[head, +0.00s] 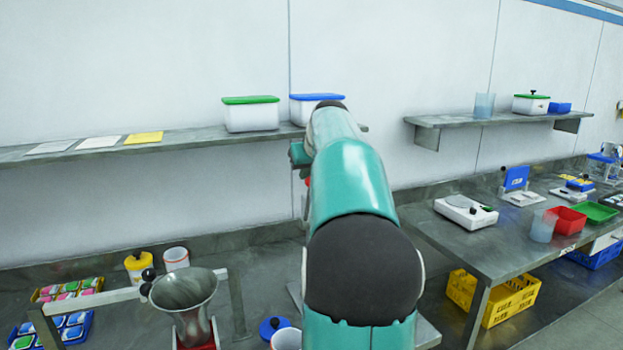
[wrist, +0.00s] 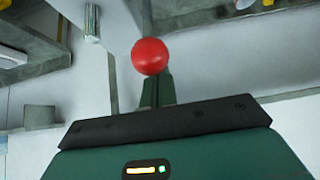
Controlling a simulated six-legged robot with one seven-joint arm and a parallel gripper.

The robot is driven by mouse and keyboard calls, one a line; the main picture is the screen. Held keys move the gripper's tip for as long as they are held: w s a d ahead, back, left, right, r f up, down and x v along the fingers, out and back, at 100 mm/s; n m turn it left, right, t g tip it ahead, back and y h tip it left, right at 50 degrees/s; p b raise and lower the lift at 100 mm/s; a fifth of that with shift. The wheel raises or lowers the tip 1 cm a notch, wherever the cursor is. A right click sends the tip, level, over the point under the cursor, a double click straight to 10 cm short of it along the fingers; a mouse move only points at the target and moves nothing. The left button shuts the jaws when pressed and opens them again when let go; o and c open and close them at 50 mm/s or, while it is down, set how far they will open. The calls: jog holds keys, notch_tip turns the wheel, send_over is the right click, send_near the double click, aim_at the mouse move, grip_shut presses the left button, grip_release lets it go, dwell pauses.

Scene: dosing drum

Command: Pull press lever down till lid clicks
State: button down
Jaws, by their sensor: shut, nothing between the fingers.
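A round red knob (wrist: 150,57), apparently the press lever's, shows in the wrist view right at my fingertips. It covers the tips, so I cannot tell whether they touch it. My gripper (wrist: 157,84) has its fingers together with nothing between them. In the head view my arm hides the gripper and most of the press. Only a small red patch (head: 307,182), likely the same knob, shows at the arm's left edge. A blue lid (head: 274,326) lies beside a white jar (head: 287,340) at the bottom. I cannot see a lid under the press.
A metal hopper (head: 185,295) on a frame stands left of my arm. A yellow-lidded jar (head: 138,266) and trays of coloured packets (head: 62,325) are further left. A wall shelf (head: 210,137) with lidded boxes runs behind. A second bench (head: 480,245) stands right.

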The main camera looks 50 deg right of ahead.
jog(key=shift+s, duration=0.1)
dwell(0.4)
jog(key=shift+s+a+f, duration=0.3)
jog(key=shift+s+a, duration=0.05)
jog(key=shift+s, duration=0.2)
jog(key=shift+s+a+f, duration=0.3)
jog(key=shift+s+a, duration=0.05)
jog(key=shift+s, duration=0.2)
jog(key=shift+s+a+f, duration=0.3)
jog(key=shift+s+f, duration=0.05)
jog(key=shift+s, duration=0.25)
jog(key=shift+s+a+f, duration=0.55)
jog(key=shift+s+f, duration=0.2)
jog(key=shift+s, duration=0.05)
